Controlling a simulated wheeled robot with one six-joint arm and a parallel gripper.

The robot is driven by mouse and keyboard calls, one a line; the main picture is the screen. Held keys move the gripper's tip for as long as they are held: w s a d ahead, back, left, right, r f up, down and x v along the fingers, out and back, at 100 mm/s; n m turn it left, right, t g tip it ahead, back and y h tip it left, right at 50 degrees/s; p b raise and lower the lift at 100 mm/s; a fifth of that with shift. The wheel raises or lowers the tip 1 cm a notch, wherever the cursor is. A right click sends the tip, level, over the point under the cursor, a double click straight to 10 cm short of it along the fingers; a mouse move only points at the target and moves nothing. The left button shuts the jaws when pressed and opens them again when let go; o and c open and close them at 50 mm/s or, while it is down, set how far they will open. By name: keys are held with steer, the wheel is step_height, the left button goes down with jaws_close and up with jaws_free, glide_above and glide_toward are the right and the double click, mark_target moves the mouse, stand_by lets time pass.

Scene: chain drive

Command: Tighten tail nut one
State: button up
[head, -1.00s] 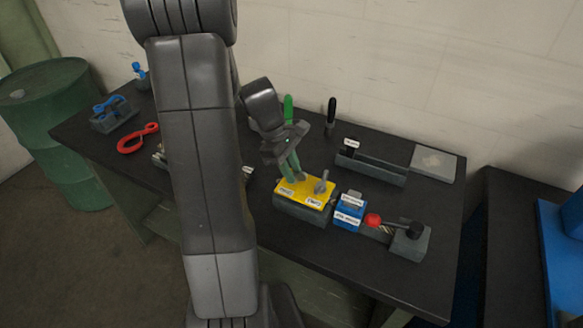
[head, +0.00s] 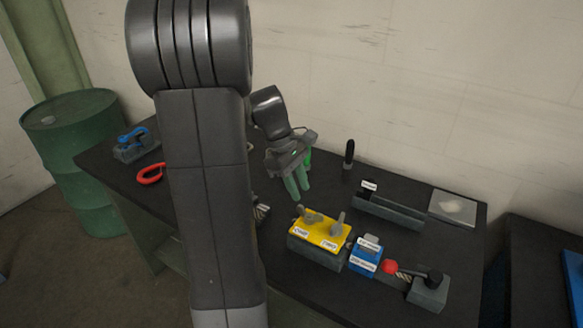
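The yellow-topped block (head: 322,228) stands on the bench and carries two grey wing-shaped nuts. The left nut (head: 309,214) sits on the left part of its top, and the right nut (head: 338,225) stands upright on the right part. Small white labels are on the block, too small to read surely. My gripper (head: 299,190) points down, above and behind the left nut, and looks apart from it. Its green-tinted fingers are close together, and no held thing shows between them. Whether they are open or shut is unclear.
Right of the yellow block stand a blue block (head: 366,255) with labels and a grey fixture (head: 428,293) beside a red ball (head: 390,267). My arm hides the bench's left middle.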

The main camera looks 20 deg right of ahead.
mark_target(307, 209)
steer(key=v, duration=0.6)
stand_by(0.3)
steer(key=x, duration=1.3)
steer(key=shift+s+d+f, duration=0.1)
steer(key=shift+s+f, duration=0.1)
steer(key=shift+f, duration=0.2)
steer(key=shift+n+h, duration=0.3)
steer(key=shift+n, duration=0.3)
